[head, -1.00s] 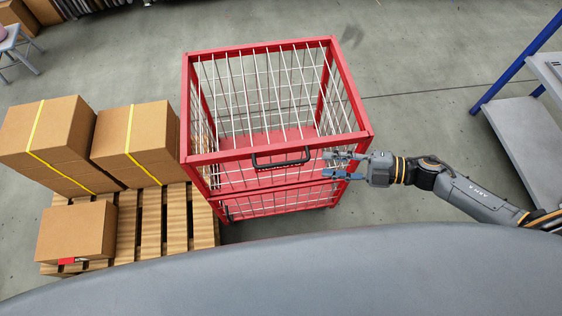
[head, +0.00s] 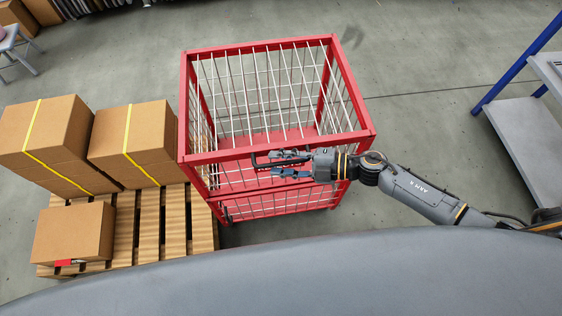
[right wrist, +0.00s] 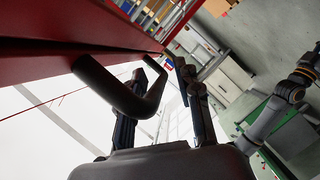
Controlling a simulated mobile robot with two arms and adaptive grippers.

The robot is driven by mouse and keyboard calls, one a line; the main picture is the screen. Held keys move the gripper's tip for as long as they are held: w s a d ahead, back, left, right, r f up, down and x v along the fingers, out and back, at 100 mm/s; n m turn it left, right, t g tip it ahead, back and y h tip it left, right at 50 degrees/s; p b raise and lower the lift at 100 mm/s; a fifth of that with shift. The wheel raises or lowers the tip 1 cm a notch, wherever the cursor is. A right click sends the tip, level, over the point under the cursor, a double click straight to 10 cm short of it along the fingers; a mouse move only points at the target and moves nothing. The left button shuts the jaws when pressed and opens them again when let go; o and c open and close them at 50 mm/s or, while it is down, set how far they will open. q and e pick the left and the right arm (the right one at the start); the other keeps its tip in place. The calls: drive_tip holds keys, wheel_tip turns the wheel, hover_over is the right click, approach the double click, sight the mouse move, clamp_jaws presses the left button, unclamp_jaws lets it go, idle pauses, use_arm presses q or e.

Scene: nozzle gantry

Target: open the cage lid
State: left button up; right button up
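The cage is a red frame with white wire mesh (head: 283,207), standing on the floor in the middle of the head view. Its lid (head: 258,47), a red frame with wire bars, lies flat over the top. A black bar handle (head: 262,155) is on the lid's front edge, partly hidden by my right gripper (head: 276,164). In the right wrist view the handle (right wrist: 122,92) looms close beside the fingers of my right gripper (right wrist: 168,65), which are apart. I cannot tell whether the bar is between them. My left gripper is out of view.
A wooden pallet (head: 149,224) with cardboard boxes (head: 75,232) stands close to the cage's left side. A shelf unit with blue posts (head: 520,60) is at the far right. The floor between cage and shelf is clear.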

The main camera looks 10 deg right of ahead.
clamp_jaws()
idle(0.3)
drive_tip(key=w+r+m+p, duration=0.1)
drive_tip(key=w+r+p, duration=0.3)
drive_tip(key=r+p, duration=0.8)
drive_tip(key=w+r+m+g+p, duration=0.1)
drive_tip(key=w+r+p, duration=0.3)
drive_tip(key=r+p, duration=0.9)
drive_tip(key=shift+w+r+h, duration=0.15)
drive_tip(key=shift+r+h, duration=0.15)
drive_tip(key=shift+r, duration=0.8)
